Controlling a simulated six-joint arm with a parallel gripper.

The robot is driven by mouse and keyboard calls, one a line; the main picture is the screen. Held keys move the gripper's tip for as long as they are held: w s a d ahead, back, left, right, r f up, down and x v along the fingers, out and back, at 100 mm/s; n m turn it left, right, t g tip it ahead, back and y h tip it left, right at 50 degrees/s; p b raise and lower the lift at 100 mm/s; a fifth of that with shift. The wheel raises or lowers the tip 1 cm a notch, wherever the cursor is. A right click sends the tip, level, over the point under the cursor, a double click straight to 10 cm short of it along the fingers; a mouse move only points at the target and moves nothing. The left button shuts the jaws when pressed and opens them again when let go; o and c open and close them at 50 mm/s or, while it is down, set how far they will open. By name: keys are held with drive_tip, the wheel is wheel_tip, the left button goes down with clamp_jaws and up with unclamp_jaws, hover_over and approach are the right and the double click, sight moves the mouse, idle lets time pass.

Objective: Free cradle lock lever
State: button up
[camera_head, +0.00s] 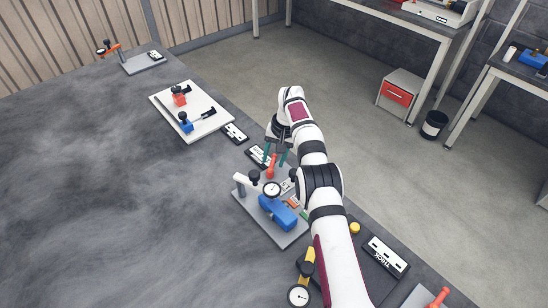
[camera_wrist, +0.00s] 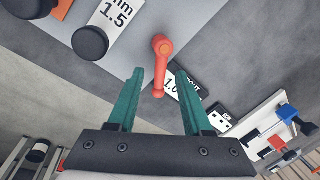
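The red-orange lever (camera_head: 271,168) stands at the far end of the grey cradle plate (camera_head: 285,239), which carries a blue body (camera_head: 277,212) and a dial gauge (camera_head: 271,189). In the wrist view the lever (camera_wrist: 162,48) has a rounded head and a narrower end pointing towards the gripper. My gripper (camera_head: 275,157) is above and just beyond the lever in the head view. In the wrist view the green fingers of my gripper (camera_wrist: 159,74) are spread, one on each side of the lever's narrower end. Gaps show on both sides, with no visible contact. The lever's base is not clear.
Black knobs (camera_wrist: 90,42) and a label marked 1.5 (camera_wrist: 115,14) lie beside the lever. Label blocks (camera_head: 235,133) line the bench edge. A white board (camera_head: 160,100) with red and blue clamps stands farther off. The bench's left side is clear.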

wheel_tip(320, 180, up, 12)
drive_tip(key=d, duration=0.2)
drive_tip(key=shift+s+d+f, duration=0.15)
drive_tip(key=s+r+t, duration=0.2)
drive_tip(key=s+t, duration=0.3)
drive_tip(key=s, duration=0.1)
drive_tip(key=shift+h, duration=0.3)
drive_tip(key=x, duration=1.5)
drive_tip(key=shift+s+f, duration=0.25)
drive_tip(key=shift+s, duration=0.1)
clamp_jaws()
